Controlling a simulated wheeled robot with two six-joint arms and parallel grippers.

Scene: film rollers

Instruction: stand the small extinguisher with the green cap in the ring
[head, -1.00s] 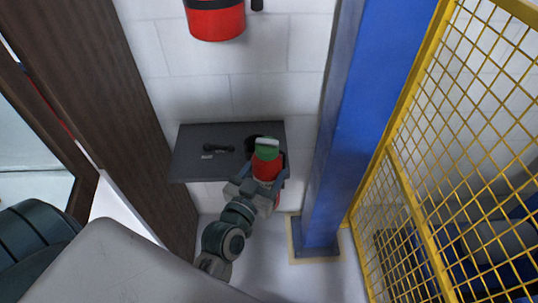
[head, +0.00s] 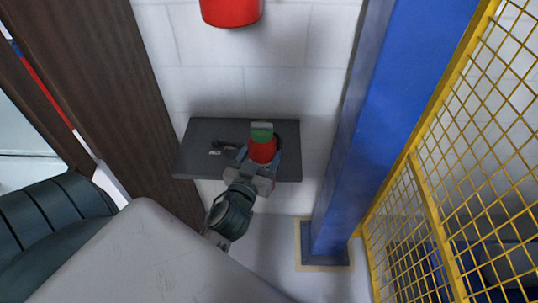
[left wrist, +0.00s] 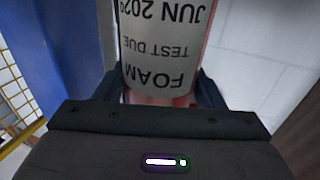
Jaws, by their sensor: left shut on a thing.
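The small red extinguisher with the green cap (head: 262,134) is upright or nearly so in the head view, over the right part of a dark grey shelf (head: 196,162). My left gripper (head: 262,158) is shut on its red body. In the left wrist view the extinguisher's white label (left wrist: 165,45) fills the space between the fingers. A dark ring (head: 290,131) shows partly on the shelf, just behind and right of the extinguisher, which hides the rest. I cannot tell whether the extinguisher touches the shelf or ring. My right gripper is not in view.
A larger red cylinder (head: 231,10) hangs on the wall above. A blue column (head: 375,130) and yellow mesh fence (head: 440,210) stand right; brown wood panelling stands left.

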